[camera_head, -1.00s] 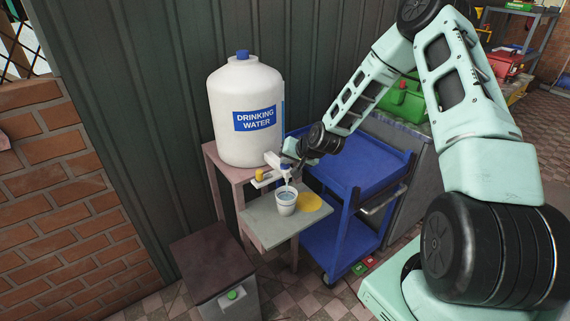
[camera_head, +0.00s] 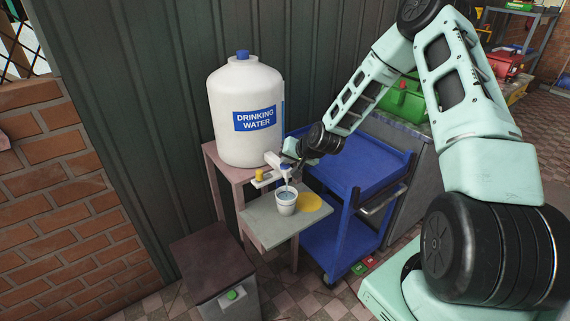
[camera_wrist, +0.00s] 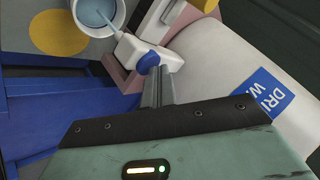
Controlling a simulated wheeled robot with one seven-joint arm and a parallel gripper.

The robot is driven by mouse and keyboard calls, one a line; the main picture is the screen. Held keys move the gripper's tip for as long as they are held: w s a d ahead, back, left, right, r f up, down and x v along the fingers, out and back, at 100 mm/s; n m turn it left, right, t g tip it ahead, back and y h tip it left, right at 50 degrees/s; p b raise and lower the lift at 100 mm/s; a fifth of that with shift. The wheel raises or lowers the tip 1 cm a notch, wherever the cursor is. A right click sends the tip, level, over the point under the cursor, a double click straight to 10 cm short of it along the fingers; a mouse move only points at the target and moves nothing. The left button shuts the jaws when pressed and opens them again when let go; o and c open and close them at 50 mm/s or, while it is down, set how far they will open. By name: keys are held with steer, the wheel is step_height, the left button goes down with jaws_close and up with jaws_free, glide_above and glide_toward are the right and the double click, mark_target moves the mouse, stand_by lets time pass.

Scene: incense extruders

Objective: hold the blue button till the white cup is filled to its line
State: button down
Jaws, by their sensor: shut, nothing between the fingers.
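The white cup (camera_head: 286,204) stands upright on a small grey shelf (camera_head: 262,222) under the tap of the water jug. A thin stream of water runs from the white tap (camera_wrist: 130,47) into the cup, and bluish water shows inside it in the wrist view (camera_wrist: 97,12). The cup's line cannot be made out. The blue button (camera_wrist: 149,62) is on the tap. My gripper (camera_wrist: 154,78) is shut and empty, its fingertips at the blue button and seeming to touch it. In the head view my gripper (camera_head: 296,160) partly hides the tap.
The large white jug (camera_head: 245,125) marked "DRINKING WATER" stands on a pink stand behind the tap. A yellow disc (camera_head: 310,202) lies right of the cup. A blue cart (camera_head: 350,225) stands close on the right.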

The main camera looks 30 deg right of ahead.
mark_target(287, 167)
stand_by(0.7)
steer(key=shift+r+p, duration=0.6)
steer(key=shift+r, duration=0.35)
step_height(287, 167, up, 5)
steer(key=p, duration=0.3)
stand_by(0.4)
